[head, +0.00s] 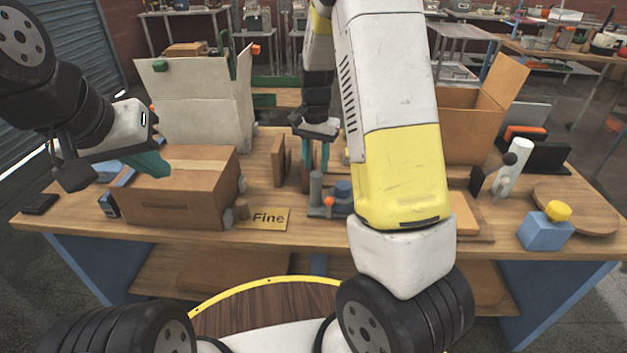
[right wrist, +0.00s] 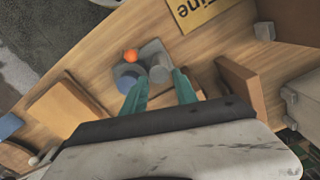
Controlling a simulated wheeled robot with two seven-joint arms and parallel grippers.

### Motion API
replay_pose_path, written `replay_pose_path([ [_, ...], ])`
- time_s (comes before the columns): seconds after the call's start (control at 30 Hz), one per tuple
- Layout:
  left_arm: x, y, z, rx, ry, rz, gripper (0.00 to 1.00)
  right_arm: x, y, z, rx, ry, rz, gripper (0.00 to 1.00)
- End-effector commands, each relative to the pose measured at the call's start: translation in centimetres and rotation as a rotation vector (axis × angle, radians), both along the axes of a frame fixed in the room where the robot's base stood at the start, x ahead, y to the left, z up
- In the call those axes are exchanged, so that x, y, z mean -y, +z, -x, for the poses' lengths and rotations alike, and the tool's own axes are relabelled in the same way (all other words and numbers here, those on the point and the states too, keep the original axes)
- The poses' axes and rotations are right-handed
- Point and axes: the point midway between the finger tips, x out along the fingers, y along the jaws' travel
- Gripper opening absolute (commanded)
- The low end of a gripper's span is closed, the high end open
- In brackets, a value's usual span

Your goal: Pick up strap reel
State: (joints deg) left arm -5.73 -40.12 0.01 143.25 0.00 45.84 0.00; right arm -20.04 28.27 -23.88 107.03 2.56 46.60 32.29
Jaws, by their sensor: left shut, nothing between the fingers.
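I cannot tell for sure which thing is the strap reel. A small grey holder with a dark blue round part (head: 343,192), a grey cylinder (head: 316,187) and an orange knob (head: 329,201) stands at the table's middle. In the right wrist view the blue part (right wrist: 127,78), grey cylinder (right wrist: 159,70) and orange knob (right wrist: 130,56) lie just past the fingertips. My right gripper (head: 317,158) points down behind this holder, its teal fingers apart with nothing seen gripped. My left gripper (head: 150,162) is shut and empty above the closed cardboard box (head: 175,200).
A "Fine" sign (head: 264,218) lies at the front edge. An upright brown block (head: 279,160) stands left of my right gripper. An open carton (head: 465,135), a white cylinder (head: 515,165) and a blue box with yellow knob (head: 546,230) stand right. My right arm hides the middle.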

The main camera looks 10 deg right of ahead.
Motion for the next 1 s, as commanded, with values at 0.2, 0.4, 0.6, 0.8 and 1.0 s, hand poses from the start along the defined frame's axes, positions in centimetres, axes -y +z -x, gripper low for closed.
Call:
replay_pose_path([
  [0.2, 0.0, 0.0, 0.0, 0.000, 0.000, 0.000, 0.00, 0.0, -3.7, 0.1, -0.004, 0.000, 0.000, 0.35],
  [0.4, 0.0, 0.0, 0.0, 0.000, 0.000, 0.000, 0.00, 0.1, -5.1, 0.0, -0.002, 0.001, 0.000, 0.35],
  [0.6, 0.0, 0.0, 0.0, 0.000, 0.000, 0.000, 0.00, 0.4, -8.1, -0.3, -0.004, 0.001, -0.001, 0.35],
  [0.8, 0.0, 0.0, 0.0, 0.000, 0.000, 0.000, 0.00, 0.4, -9.8, -0.3, -0.001, 0.002, -0.001, 0.35],
  [1.0, 0.0, 0.0, 0.0, 0.000, 0.000, 0.000, 0.00, 0.3, -9.8, -0.4, 0.001, 0.002, -0.001, 0.35],
])
